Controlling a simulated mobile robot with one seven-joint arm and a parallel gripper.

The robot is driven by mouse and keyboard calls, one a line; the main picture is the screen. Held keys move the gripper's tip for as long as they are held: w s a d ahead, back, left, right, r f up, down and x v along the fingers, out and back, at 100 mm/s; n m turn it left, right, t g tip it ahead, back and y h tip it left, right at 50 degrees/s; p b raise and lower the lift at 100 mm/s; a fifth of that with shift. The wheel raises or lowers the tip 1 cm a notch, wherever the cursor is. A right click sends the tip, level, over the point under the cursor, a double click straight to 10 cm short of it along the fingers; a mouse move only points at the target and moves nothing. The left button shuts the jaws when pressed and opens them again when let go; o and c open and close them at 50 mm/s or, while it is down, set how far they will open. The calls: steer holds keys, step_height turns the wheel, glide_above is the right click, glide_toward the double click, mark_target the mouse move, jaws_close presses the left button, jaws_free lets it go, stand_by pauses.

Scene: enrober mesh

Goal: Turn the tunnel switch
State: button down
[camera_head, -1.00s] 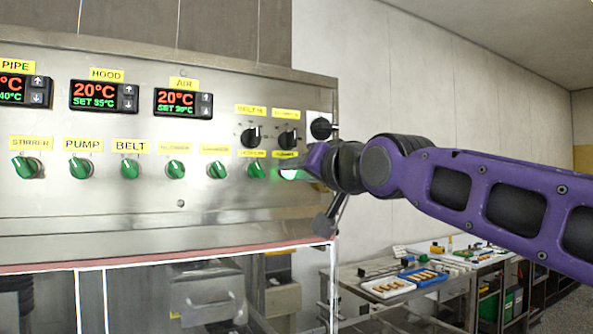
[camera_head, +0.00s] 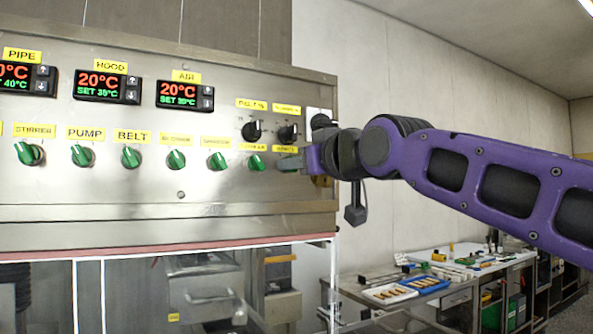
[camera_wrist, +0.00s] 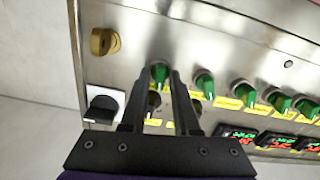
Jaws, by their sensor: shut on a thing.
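A row of green rotary switches runs along the steel control panel (camera_head: 120,190), each under a yellow label. The rightmost green switch (camera_wrist: 160,72) sits between the two dark fingers of my gripper (camera_wrist: 160,76) in the wrist view, and the gripper is shut on it. In the head view my gripper (camera_head: 290,163) reaches the panel's right end from the right and largely hides this switch. The label above it (camera_head: 290,149) is too small to read surely, so I cannot confirm it says tunnel. The switch's exact angle is hard to tell.
Next to it is another green switch (camera_head: 256,163). Above are two black knobs (camera_head: 252,131) and lit temperature displays (camera_head: 184,95). In the wrist view, a brass round part (camera_wrist: 104,41) and a black knob on a white plate (camera_wrist: 102,104) are close by. A worktable (camera_head: 455,276) stands behind right.

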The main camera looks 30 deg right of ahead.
steer(key=shift+n+b, duration=0.35)
steer(key=shift+n, duration=1.85)
steer(key=c, duration=0.9)
jaws_free()
steer(key=s, duration=0.5)
steer(key=s+b, duration=0.1)
steer(key=s, duration=1.1)
steer(key=shift+s+d, duration=0.2)
steer(key=shift+d, duration=0.05)
